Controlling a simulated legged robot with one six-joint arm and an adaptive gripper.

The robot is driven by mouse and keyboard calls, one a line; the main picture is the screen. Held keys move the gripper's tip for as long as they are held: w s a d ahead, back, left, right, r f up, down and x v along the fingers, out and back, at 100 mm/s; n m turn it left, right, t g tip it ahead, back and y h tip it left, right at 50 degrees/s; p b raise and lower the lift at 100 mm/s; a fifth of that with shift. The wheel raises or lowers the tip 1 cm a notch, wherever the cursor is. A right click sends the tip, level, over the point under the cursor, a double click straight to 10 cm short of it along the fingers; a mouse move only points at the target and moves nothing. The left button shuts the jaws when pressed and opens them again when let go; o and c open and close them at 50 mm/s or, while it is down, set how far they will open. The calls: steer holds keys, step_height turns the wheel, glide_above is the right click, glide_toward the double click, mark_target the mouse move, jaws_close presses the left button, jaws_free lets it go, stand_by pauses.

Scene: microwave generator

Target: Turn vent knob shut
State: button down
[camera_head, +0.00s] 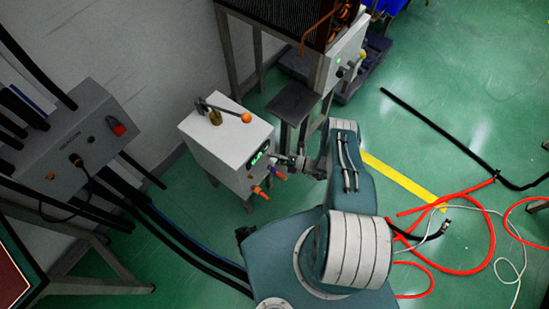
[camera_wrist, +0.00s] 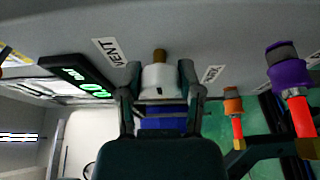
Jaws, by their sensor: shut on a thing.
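The vent knob (camera_wrist: 158,80) is a white, round knob on a brass stem, standing out from the grey panel in the wrist view. A label reading VENT (camera_wrist: 111,50) is beside it on the left. My gripper (camera_wrist: 160,73) has one finger on each side of the knob and is shut on it. In the head view, my gripper (camera_head: 287,160) reaches the front of the white box (camera_head: 215,135), and the knob is hidden there by the fingers. A dark blue part shows below the knob between the fingers.
A green-lit display (camera_wrist: 78,76) is left of the knob. An orange fitting (camera_wrist: 233,108) and a purple fitting (camera_wrist: 289,76) with red hoses are at the right. An orange-tipped lever (camera_head: 228,112) tops the box. Red hoses (camera_head: 460,270) lie on the green floor.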

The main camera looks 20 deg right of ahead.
steer(key=shift+d+f, duration=0.1)
steer(key=shift+c, duration=1.3)
jaws_free()
steer(key=shift+d, duration=0.1)
steer(key=v, duration=1.1)
steer(key=shift+s+d, duration=0.25)
steer(key=shift+d, duration=0.05)
